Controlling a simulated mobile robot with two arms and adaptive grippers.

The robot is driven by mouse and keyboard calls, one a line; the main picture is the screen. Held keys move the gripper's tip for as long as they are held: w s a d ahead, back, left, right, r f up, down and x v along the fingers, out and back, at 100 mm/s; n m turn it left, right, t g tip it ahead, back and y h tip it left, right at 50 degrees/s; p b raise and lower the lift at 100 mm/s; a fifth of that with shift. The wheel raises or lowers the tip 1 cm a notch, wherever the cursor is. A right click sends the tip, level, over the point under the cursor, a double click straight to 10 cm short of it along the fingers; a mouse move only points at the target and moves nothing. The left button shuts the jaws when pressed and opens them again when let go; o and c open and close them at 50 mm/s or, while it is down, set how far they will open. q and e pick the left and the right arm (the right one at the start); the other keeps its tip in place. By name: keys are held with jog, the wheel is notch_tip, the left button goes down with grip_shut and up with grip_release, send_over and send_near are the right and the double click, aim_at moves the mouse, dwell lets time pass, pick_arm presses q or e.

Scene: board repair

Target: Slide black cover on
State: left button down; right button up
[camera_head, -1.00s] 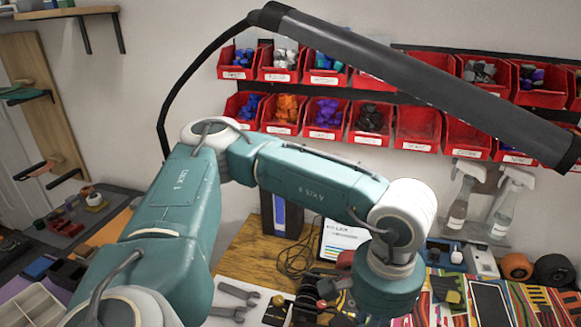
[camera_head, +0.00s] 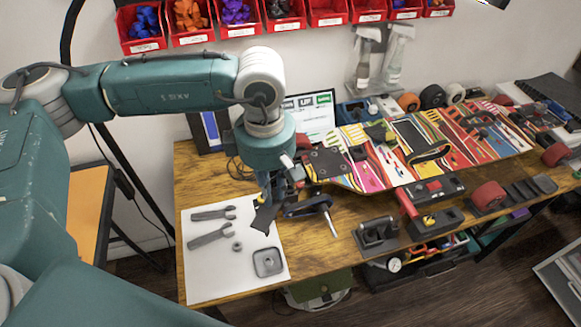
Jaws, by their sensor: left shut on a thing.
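The skateboard (camera_head: 468,162), with its bright patterned underside up, lies across the back of the workbench. A black rectangular piece (camera_head: 415,138) sits around its middle; I cannot tell whether it is the cover or an opening. My left gripper (camera_head: 275,203) points down at the board's left end, over the bench. It is shut on a dark thing, mostly hidden by the fingers, so I cannot tell its shape. A dark tool with a silver shaft (camera_head: 331,226) shows just right of the fingers; I cannot tell whether they touch it. My right gripper is not in view.
A white sheet (camera_head: 212,272) at the left holds two grey wrenches (camera_head: 211,236), a nut and a square grey part (camera_head: 267,262). Spray bottles (camera_head: 396,52) and red bins (camera_head: 188,22) are behind.

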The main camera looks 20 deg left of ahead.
pick_arm(q)
jog(key=n, duration=0.2)
jog(key=w+n, duration=0.1)
jog(key=n, duration=0.1)
jog(key=w+n, duration=0.1)
jog(key=shift+d+n+p, duration=0.3)
jog(key=shift+n+p, duration=0.1)
jog(key=n, duration=0.2)
jog(key=shift+w+n, duration=0.35)
jog(key=shift+n, duration=0.05)
jog(key=shift+w+d+f+n+p, duration=0.35)
jog(key=shift+w+f+n, duration=0.35)
jog(key=shift+n, duration=2.2)
jog(key=shift+w+d+f+n+p, duration=0.1)
jog(key=shift+w+f+n+p, duration=0.45)
jog(key=shift+n, duration=2.35)
jog(key=shift+w+d+f+n+p, duration=0.25)
jog(key=shift+w+f+n, duration=0.5)
jog(key=shift+n, duration=2.15)
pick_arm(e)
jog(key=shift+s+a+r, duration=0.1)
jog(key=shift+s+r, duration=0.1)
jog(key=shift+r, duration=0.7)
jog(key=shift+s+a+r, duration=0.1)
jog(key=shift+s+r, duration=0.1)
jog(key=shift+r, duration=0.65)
pick_arm(q)
jog(key=shift+w+r, duration=0.1)
